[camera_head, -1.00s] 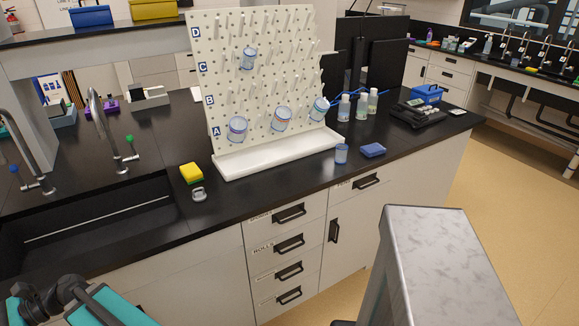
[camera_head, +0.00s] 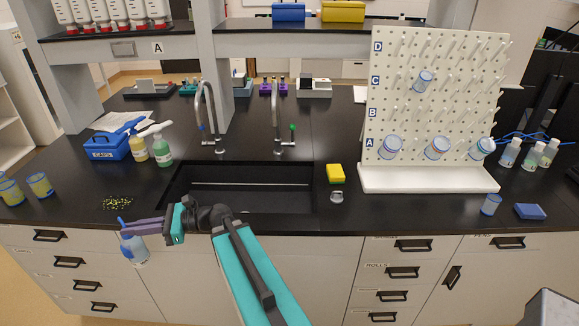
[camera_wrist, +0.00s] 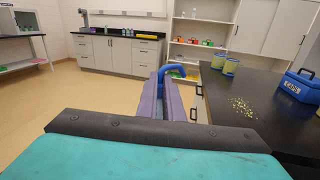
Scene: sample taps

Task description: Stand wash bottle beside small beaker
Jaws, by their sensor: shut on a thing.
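The wash bottle (camera_head: 134,248), clear with a blue label and a blue spout, hangs upright in my gripper (camera_head: 142,226). My gripper's purple fingers are shut around its neck. In the head view the bottle appears in front of the cabinet doors, off the counter's front edge. In the wrist view only its blue bent spout (camera_wrist: 180,70) shows between the fingers (camera_wrist: 168,98); its body is hidden. A small blue-marked beaker (camera_head: 491,204) stands on the counter at the right, beside a blue sponge (camera_head: 530,211) and in front of the white drying rack (camera_head: 430,180).
The sink (camera_head: 240,190) and two taps lie between bottle and beaker. A yellow sponge (camera_head: 335,173) and a small clear item (camera_head: 337,197) are right of the sink. Two yellowish beakers (camera_head: 40,186), yellow-green bits (camera_head: 117,202) and a blue caps box (camera_head: 108,146) are at left.

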